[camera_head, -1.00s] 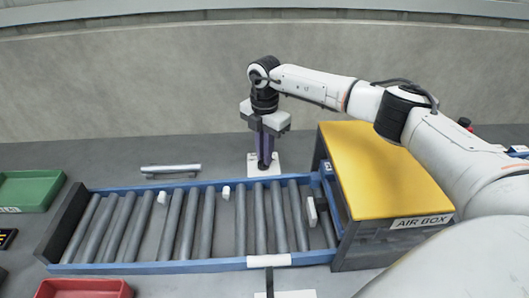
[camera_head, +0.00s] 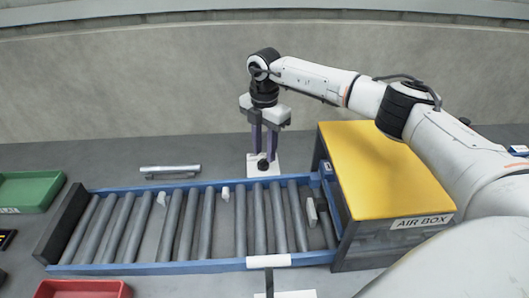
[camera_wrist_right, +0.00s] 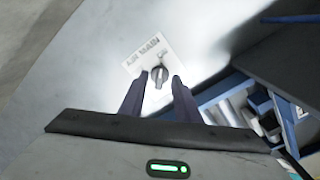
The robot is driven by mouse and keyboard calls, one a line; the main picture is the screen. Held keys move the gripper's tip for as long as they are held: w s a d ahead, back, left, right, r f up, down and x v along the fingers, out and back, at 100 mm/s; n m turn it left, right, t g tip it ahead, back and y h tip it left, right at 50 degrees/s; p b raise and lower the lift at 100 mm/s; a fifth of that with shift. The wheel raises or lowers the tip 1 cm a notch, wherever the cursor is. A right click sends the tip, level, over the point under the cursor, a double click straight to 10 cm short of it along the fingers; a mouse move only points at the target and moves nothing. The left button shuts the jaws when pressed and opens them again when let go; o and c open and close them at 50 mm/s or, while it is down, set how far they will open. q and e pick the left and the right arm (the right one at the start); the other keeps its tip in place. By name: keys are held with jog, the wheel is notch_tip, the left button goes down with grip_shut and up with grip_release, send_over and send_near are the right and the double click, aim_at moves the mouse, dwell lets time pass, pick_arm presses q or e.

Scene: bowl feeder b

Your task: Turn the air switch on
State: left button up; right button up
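The air switch is a dark round knob (camera_head: 263,164) on a white plate (camera_head: 252,172) behind the roller conveyor. In the right wrist view the knob (camera_wrist_right: 159,75) sits on the plate, which reads "AIR MAIN" (camera_wrist_right: 146,50). My right gripper (camera_head: 264,155) points down over the knob with its two purple fingers spread. In the right wrist view my right gripper (camera_wrist_right: 160,80) has a finger to each side of the knob, with gaps between. It holds nothing. My left gripper is not in view.
The roller conveyor (camera_head: 160,268) with blue rails lies in front of the plate, with small white pieces on it. The yellow-topped air box (camera_head: 375,165) stands close on the right. A grey bar (camera_head: 170,169) lies to the left. Green (camera_head: 32,188) and red (camera_head: 82,288) bins are at the left.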

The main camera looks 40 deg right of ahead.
aim_at(264, 158)
notch_tip(264, 158, up, 9)
jog(key=shift+f+b, duration=0.15)
jog(key=shift+b, duration=0.3)
notch_tip(264, 158, down, 10)
jog(key=shift+f+p, duration=0.25)
jog(key=shift+p, duration=0.45)
jog(key=shift+r, duration=0.1)
